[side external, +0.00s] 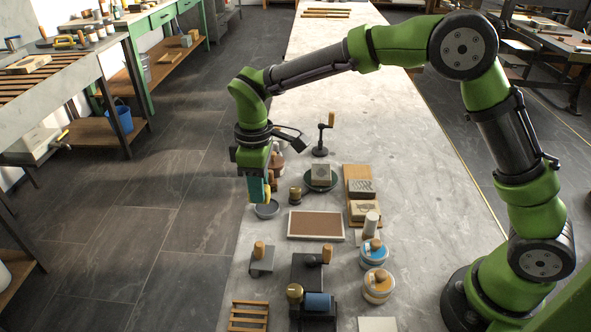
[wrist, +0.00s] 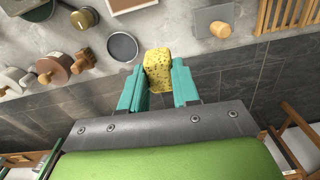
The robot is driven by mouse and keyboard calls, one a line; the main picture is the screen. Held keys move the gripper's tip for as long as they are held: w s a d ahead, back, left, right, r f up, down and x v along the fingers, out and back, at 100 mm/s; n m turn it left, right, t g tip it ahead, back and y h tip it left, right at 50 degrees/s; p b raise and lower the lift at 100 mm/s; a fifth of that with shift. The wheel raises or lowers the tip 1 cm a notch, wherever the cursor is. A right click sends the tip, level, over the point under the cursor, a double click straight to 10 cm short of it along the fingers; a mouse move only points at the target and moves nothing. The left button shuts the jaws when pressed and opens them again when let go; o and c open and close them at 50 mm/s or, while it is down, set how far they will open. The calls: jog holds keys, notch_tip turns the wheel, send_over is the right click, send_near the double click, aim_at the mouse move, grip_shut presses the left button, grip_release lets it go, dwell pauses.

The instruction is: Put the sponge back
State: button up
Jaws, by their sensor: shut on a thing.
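My gripper (wrist: 157,70) is shut on a yellow, pitted sponge (wrist: 158,62), with one teal finger on each side of it. In the side view my gripper (side external: 262,190) points down at the left edge of the stone-topped table, and only a little of the sponge (side external: 267,192) shows. A shallow round grey dish (side external: 266,210) sits on the table just below the gripper in that view. In the wrist view the dish (wrist: 122,46) looks empty and lies left of the sponge, near the table edge.
Blue and orange tins (side external: 374,252) stand further right. The table's far stretch (side external: 330,60) is mostly bare.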

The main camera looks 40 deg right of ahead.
jog(key=shift+n, duration=0.3)
notch_tip(320, 180, down, 10)
jog(key=shift+f, duration=0.15)
jog(key=shift+f, duration=0.1)
jog(key=o, duration=0.9)
jog(key=shift+o, duration=0.2)
